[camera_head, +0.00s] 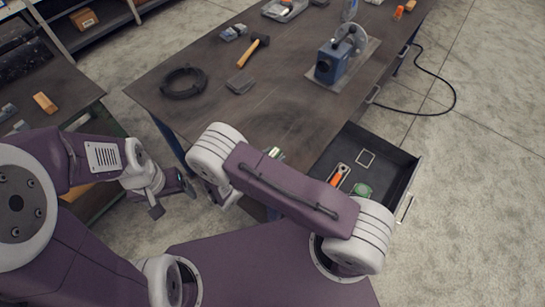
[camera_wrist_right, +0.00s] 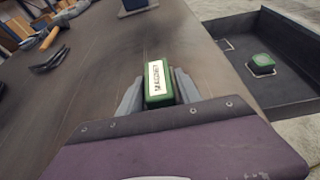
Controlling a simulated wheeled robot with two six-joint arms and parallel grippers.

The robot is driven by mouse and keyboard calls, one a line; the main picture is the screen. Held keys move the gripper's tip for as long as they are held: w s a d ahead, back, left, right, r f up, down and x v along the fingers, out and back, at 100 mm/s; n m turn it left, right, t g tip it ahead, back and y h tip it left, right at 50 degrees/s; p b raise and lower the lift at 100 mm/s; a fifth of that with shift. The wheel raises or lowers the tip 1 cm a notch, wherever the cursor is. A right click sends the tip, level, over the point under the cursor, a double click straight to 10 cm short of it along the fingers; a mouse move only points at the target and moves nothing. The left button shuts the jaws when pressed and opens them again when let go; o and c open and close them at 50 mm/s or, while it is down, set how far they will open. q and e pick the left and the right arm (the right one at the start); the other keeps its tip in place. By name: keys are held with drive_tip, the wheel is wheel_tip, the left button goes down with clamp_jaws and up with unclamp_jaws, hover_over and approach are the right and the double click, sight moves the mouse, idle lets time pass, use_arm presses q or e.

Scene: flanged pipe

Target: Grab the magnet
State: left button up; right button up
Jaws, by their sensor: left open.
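The magnet (camera_wrist_right: 158,84) is a green block with a white label that seems to read "MAGNET". In the right wrist view it sits between the two grey fingers of my right gripper (camera_wrist_right: 159,92), which appear to touch its sides. In the head view only a small green and white part of the magnet (camera_head: 275,153) shows past my right arm, which hides the right gripper. My left gripper (camera_head: 172,198) is open and empty, low at the left beside the workbench.
The workbench (camera_head: 285,115) carries a black cable coil (camera_head: 183,82), a hammer (camera_head: 254,50) and a blue vise-like machine (camera_head: 332,62). An open drawer (camera_head: 390,160) at its right holds an orange tool (camera_head: 338,177) and a green item (camera_head: 361,190). The bench's near middle is clear.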

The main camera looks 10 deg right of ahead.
sight(276, 153)
clamp_jaws()
drive_tip(key=shift+r, duration=0.1)
drive_tip(key=shift+w+r, duration=0.1)
drive_tip(key=shift+r, duration=0.25)
drive_tip(key=r, duration=0.2)
drive_tip(key=d+r, duration=0.1)
drive_tip(key=r, duration=0.1)
drive_tip(key=shift+d+b, duration=0.2)
drive_tip(key=shift+b, duration=0.1)
drive_tip(key=d+r+b, duration=0.1)
drive_tip(key=d+r, duration=0.5)
drive_tip(key=d, duration=0.4)
drive_tip(key=shift+s+d, duration=0.15)
drive_tip(key=shift+s, duration=0.15)
